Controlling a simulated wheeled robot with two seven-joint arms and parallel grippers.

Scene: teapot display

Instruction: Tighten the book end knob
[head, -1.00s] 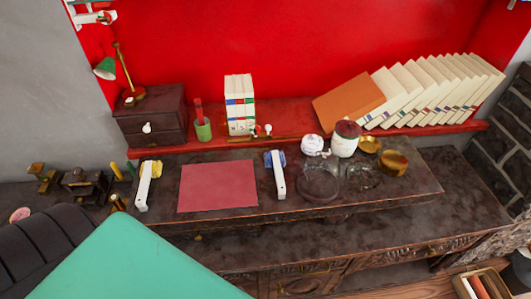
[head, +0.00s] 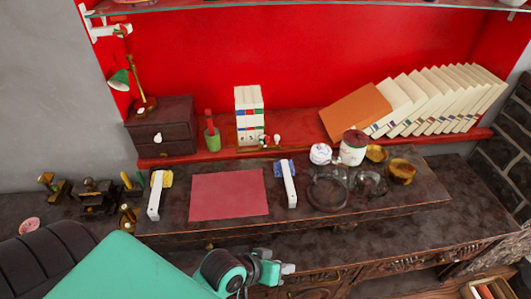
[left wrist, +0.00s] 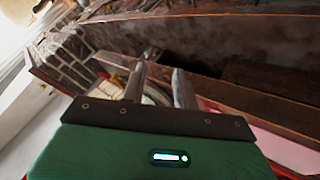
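Several white books (head: 250,113) stand upright on the red shelf. Small white knob-like pieces (head: 276,139) on a low brass-coloured piece (head: 270,149) sit at their foot, probably the book end and its knob. They are too small to tell how tight the knob is. My left gripper shows in the left wrist view (left wrist: 159,70), its two grey fingers apart with nothing held between them. It is away from the book end. A teal and grey arm part of mine shows low in the head view, in front of the desk. My right gripper is not in view.
A raised dark desk top bears a red mat (head: 229,194), two white-handled items (head: 289,185), glassware (head: 328,190) and jars (head: 353,148). A green cup (head: 212,139) and a drawer box (head: 163,127) stand left of the books. Leaning books (head: 420,103) fill the right.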

